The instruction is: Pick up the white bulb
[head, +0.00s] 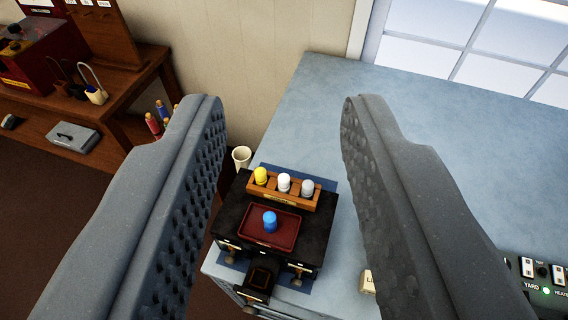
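The white bulb (284,182) stands upright in the middle of a wooden rack (310,202), between a yellow bulb (261,175) on its left and a light grey bulb (308,187) on its right. The rack sits at the back of a black box on the blue-grey tabletop. My gripper (282,105) is open and empty. Its two textured grey fingers frame the rack from left and right, well apart from it and nearer the camera.
A blue bulb (270,221) stands on a red tray (284,235) in front of the rack. A cream cup (242,156) is behind left. A switch panel (541,276) is at the right. A wooden bench (138,80) stands at the left. The tabletop (300,110) behind the rack is clear.

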